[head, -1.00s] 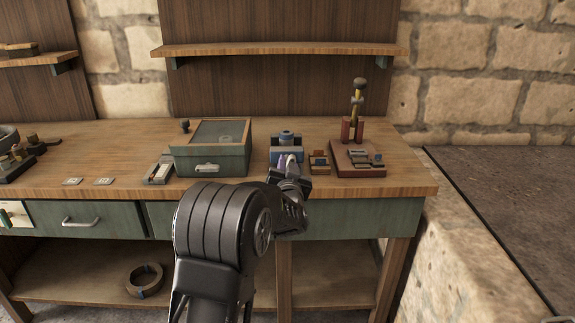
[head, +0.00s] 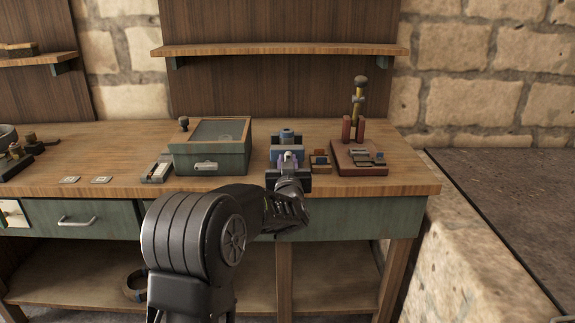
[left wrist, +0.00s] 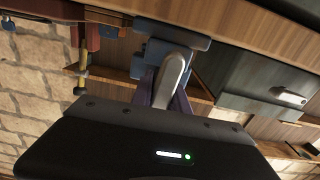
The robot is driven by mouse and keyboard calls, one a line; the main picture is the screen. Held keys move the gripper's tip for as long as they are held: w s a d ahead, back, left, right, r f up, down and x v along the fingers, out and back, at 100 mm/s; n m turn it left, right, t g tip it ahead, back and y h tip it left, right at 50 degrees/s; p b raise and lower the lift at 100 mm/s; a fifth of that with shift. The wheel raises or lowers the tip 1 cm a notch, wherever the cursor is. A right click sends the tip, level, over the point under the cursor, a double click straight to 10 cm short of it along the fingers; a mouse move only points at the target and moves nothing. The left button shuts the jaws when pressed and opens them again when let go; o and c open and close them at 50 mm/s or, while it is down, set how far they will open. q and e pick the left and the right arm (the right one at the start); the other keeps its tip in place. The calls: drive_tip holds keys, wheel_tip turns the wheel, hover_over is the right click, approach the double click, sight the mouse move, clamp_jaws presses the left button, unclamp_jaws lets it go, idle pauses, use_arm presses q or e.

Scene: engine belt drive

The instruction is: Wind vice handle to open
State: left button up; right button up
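The blue vice (head: 286,137) stands near the front edge of the bench, right of the green box. In the left wrist view the vice (left wrist: 165,50) is at the top centre. A smooth grey bar, which looks like the vice handle (left wrist: 174,72), runs from the vice down between my purple fingers. My left gripper (head: 288,163) is in front of the vice, and its fingers also show in the left wrist view (left wrist: 168,98). The fingers seem closed around the handle, though their contact is partly hidden. My right gripper is not in view.
A green box (head: 209,160) with a glass lid stands left of the vice. A small block tray (head: 320,163) and a red-based stand (head: 358,157) with an upright tool are close on the right. Two small plates (head: 101,180) lie at left. The bench front (head: 330,188) is clear.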

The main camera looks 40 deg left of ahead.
use_arm(q)
drive_tip(key=o, duration=0.4)
drive_tip(key=shift+w, duration=0.1)
drive_tip(key=shift+v, duration=3.85)
